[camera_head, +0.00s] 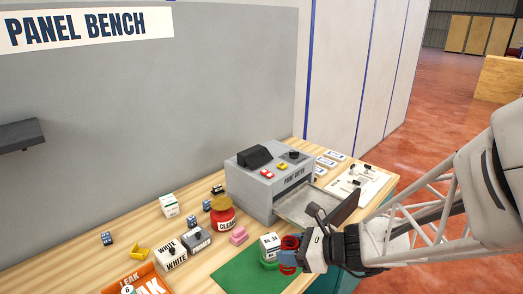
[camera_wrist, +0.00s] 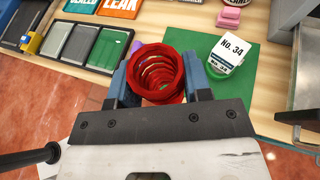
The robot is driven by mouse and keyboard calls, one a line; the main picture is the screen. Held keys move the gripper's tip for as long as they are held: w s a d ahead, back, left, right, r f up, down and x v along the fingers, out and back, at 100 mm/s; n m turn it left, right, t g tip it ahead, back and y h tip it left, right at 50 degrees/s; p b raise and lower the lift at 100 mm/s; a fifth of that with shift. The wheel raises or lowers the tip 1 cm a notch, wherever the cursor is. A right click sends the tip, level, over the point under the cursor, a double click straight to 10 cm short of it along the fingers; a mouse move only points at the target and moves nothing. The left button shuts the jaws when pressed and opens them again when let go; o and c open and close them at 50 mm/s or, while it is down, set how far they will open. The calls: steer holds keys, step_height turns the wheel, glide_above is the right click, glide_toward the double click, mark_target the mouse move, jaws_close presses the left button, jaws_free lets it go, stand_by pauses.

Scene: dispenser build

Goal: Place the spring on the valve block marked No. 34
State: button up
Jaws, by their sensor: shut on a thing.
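A red coil spring (camera_wrist: 157,75) is held between the blue fingers of my gripper (camera_wrist: 161,80), with its open end toward the wrist camera. In the head view the spring (camera_head: 290,241) shows as red rings at my gripper (camera_head: 288,258). The valve block (camera_wrist: 229,52), white and marked No. 34, stands on a green mat (camera_wrist: 260,93), to the right of the spring and apart from it in the wrist view. In the head view the block (camera_head: 269,241) is just left of the spring.
A grey printer-like machine (camera_head: 262,190) with an open tray (camera_head: 315,205) stands behind. A red container (camera_head: 222,216), a pink block (camera_head: 238,236) and white boxes (camera_head: 171,256) stand to the left. Shallow dark trays (camera_wrist: 75,45) lie along the bench. The green mat around the block is mostly bare.

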steer(key=w+a, duration=0.1)
steer(key=w, duration=0.6)
steer(key=w+a+f, duration=0.1)
steer(key=w+a, duration=0.1)
steer(key=w, duration=0.6)
steer(key=shift+a+f, duration=0.25)
steer(key=shift+f, duration=1.75)
steer(key=shift+f, duration=0.15)
steer(key=o, duration=1)
steer(key=shift+c, duration=0.2)
steer(key=shift+s+d+r, duration=0.1)
steer(key=shift+d+r, duration=0.15)
steer(key=shift+r, duration=0.05)
steer(key=v, duration=1.1)
steer(key=shift+d, duration=0.15)
